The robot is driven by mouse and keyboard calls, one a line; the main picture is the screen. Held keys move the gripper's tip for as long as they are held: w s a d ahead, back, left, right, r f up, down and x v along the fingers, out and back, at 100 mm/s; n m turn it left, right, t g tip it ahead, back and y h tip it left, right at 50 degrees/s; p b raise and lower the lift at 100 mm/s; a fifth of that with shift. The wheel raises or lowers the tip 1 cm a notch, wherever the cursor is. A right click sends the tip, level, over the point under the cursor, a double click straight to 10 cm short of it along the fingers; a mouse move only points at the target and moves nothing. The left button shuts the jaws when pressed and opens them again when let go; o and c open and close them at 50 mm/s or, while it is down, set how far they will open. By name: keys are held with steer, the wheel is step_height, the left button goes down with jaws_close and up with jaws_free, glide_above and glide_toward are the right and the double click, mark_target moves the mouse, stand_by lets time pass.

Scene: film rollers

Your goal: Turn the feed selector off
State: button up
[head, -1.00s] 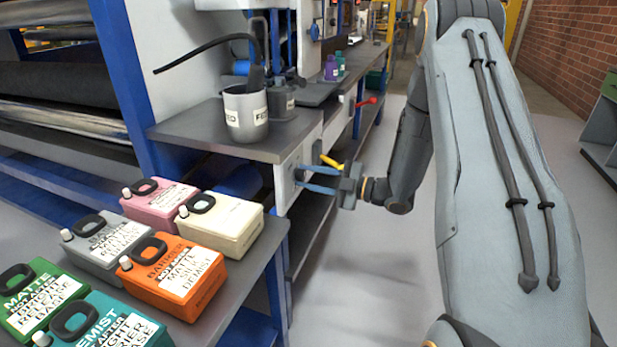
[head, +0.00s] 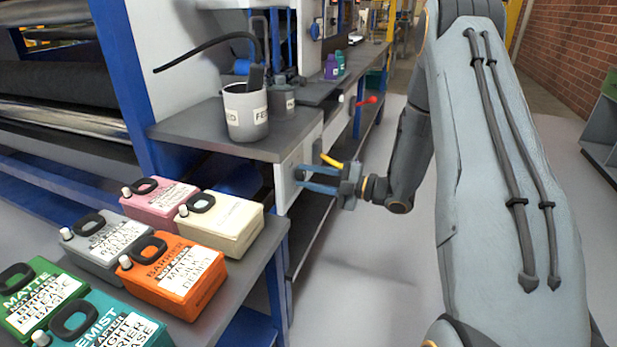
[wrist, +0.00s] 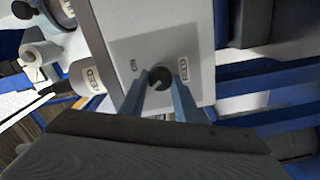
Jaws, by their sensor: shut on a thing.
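The feed selector is a small dark round knob (wrist: 160,77) on a light grey panel, seen in the wrist view. Labels stand on either side of it, the right one reading FEED. My gripper (wrist: 164,80) has its two blue-grey fingers on either side of the knob, shut on it. In the head view my gripper (head: 301,179) reaches left to the white panel (head: 286,190) below the bench top. The knob itself is hidden there by the fingers. Its pointer direction is too small to tell.
A yellow lever (head: 331,160) sticks out just above my gripper, and a red lever (head: 367,100) farther back. A grey FEED pot (head: 240,115) stands on the bench above. Several coloured jugs, one orange (head: 172,285), stand at front left.

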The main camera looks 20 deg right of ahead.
steer(key=o, duration=1)
steer(key=shift+o, duration=0.2)
steer(key=v, duration=0.7)
steer(key=shift+s+d, duration=0.25)
steer(key=shift+d, duration=0.05)
